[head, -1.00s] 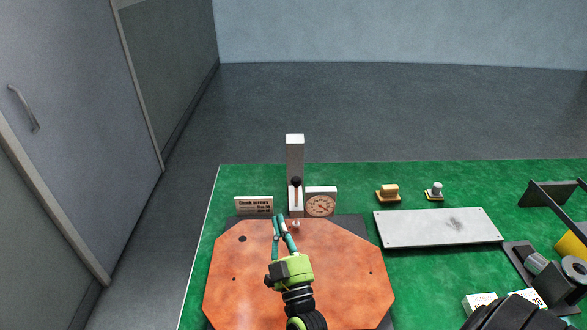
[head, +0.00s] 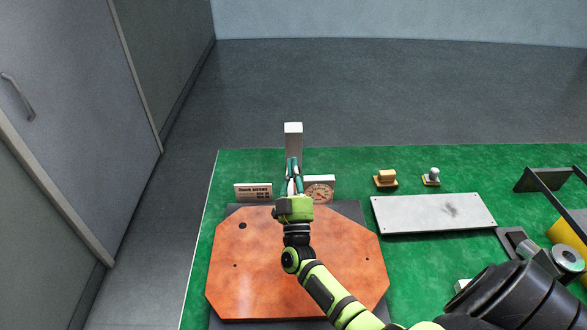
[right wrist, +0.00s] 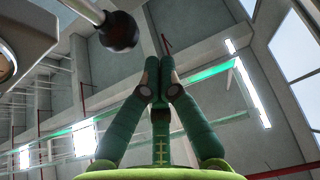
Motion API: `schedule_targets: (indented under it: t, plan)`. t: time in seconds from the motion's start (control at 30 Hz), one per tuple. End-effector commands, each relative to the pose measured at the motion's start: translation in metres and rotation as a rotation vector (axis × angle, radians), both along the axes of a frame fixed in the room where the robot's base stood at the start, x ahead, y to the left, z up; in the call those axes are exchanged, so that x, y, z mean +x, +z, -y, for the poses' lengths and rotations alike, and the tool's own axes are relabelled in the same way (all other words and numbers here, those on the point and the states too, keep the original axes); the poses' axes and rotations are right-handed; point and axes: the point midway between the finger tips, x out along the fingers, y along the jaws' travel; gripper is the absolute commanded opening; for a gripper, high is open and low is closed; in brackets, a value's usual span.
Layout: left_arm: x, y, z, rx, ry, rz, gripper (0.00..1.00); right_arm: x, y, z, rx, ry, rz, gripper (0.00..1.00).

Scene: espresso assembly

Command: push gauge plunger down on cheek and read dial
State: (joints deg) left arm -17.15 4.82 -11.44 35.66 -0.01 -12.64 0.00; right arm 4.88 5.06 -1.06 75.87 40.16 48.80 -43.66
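The dial gauge stands at the back edge of the copper-coloured octagonal plate, with a white column (head: 293,132) and a round dial (head: 320,189) beside it. The dial's reading is too small to tell. The octagonal plate (head: 310,265) lies flat on a dark base. My right gripper (head: 292,161) is in front of the column, its fingers pointing up and hiding the plunger. In the right wrist view its fingertips (right wrist: 159,62) meet with nothing between them. The black ball knob (right wrist: 118,32) on a metal rod is left of the fingertips, apart from them in the picture. My left gripper is not in view.
A printed card (head: 253,192) stands left of the gauge. On the green mat (head: 345,162) to the right are a brass-coloured block (head: 386,178), a small knobbed piece (head: 432,177) and a grey slab (head: 433,212). A black frame (head: 545,180) stands at the far right.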

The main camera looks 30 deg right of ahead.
Motion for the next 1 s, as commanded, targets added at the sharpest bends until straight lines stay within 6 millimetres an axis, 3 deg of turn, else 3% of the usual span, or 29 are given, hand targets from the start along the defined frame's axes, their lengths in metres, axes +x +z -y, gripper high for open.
schedule_targets:
  t: [0.2, 0.6, 0.9, 1.0]
  plan:
    - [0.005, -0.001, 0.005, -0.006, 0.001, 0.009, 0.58, 0.003, -0.014, 0.002, 0.0, 0.0, 0.005, 0.0]
    - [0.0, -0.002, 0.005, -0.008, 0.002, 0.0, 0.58, 0.003, -0.016, 0.002, 0.0, 0.001, 0.006, 0.0]
    - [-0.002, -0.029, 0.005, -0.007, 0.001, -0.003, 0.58, 0.003, -0.045, 0.002, 0.0, 0.0, 0.005, 0.0]
    - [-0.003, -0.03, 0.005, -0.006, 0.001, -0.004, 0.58, 0.003, -0.046, 0.002, 0.001, 0.001, 0.004, 0.0]
